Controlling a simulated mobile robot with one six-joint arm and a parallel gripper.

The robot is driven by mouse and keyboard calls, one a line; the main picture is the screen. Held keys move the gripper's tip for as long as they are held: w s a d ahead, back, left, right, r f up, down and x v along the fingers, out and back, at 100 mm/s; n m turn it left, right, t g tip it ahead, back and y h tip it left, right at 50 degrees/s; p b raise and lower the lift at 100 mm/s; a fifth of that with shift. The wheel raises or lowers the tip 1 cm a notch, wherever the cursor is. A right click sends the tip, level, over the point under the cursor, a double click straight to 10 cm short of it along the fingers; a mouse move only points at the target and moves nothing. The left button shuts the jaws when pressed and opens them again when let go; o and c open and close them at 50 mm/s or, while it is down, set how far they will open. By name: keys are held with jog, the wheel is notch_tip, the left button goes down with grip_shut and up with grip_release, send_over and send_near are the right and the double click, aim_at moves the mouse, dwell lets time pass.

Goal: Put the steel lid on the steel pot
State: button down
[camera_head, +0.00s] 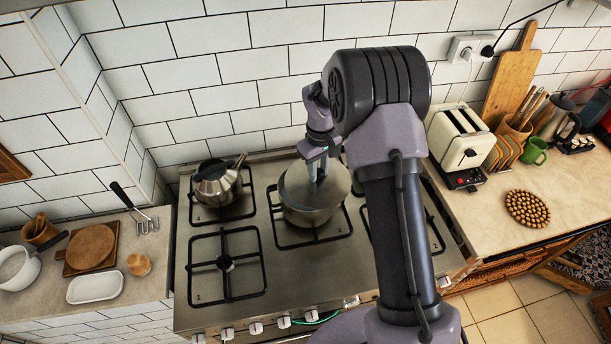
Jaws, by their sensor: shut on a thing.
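The steel pot (306,215) stands on the back middle burner of the stove. The steel lid (331,184) is at the pot's mouth, shifted to the right, and looks slightly tilted. A gap shows at the pot's left side, where part of the rim is uncovered. My gripper (317,172) is above the lid with its fingers pointing down, shut on the lid near its middle. The lid's knob is hidden between the fingers. I cannot tell whether the lid touches the rim.
A steel kettle (217,185) stands on the back left burner. The front left burner (226,265) is empty. A cream toaster (460,137) stands on the right counter. A white saucepan (18,267) and a white dish (96,288) are on the left counter. My arm hides the stove's right part.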

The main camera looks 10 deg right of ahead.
jog(key=shift+w+a+f, duration=0.15)
jog(key=shift+w+a, duration=0.8)
jog(key=shift+a, duration=0.25)
notch_tip(320, 180, down, 4)
jog(key=shift+r, duration=0.25)
jog(key=shift+s, duration=0.1)
jog(key=c, duration=1.2)
grip_release()
jog(key=shift+o, duration=0.2)
notch_tip(320, 180, up, 12)
jog(key=p, duration=0.1)
jog(key=shift+a, duration=0.1)
